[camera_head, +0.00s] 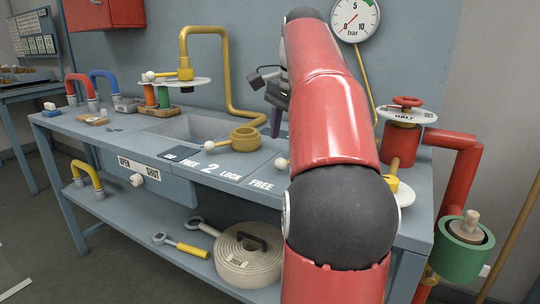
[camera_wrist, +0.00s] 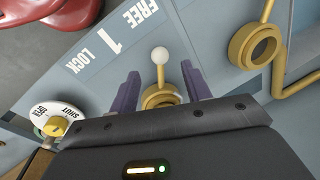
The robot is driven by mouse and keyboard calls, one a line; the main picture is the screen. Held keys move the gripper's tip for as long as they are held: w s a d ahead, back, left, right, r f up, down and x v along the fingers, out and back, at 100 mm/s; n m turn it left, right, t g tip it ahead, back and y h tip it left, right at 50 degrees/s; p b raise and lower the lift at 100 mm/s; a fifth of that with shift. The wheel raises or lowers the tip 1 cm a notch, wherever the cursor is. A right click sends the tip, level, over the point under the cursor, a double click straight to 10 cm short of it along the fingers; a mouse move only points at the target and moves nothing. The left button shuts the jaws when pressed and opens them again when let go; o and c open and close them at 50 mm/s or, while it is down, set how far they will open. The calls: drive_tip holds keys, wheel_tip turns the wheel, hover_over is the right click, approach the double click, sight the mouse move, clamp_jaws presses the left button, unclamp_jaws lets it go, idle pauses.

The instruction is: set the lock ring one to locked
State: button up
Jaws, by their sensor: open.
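Lock ring one (camera_wrist: 160,100) is a brass ring on the blue-grey bench, partly hidden by my gripper's body. Its handle ends in a white ball (camera_wrist: 160,55) and points toward the FREE end of the FREE 1 LOCK label (camera_wrist: 115,47), away from LOCK. My gripper (camera_wrist: 161,80) is open, its two purple fingers either side of the ring and handle, with visible gaps. I cannot tell whether they touch the ring. In the head view my arm hides the ring; a white ball (camera_head: 281,163) shows beside the FREE lettering.
Lock ring two (camera_head: 244,140) stands to the left in the head view, its ball by its own FREE label. A yellow valve with an OPEN/SHUT dial (camera_wrist: 45,112) is close by. A red valve (camera_head: 406,103) and a pressure gauge (camera_head: 355,18) stand behind.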

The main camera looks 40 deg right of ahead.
sight(281, 159)
drive_tip(key=f, duration=0.2)
drive_tip(key=f+b, duration=0.1)
drive_tip(key=f, duration=0.1)
drive_tip(key=w+f, duration=0.1)
drive_tip(key=f, duration=0.1)
drive_tip(key=shift+f, duration=0.1)
clamp_jaws()
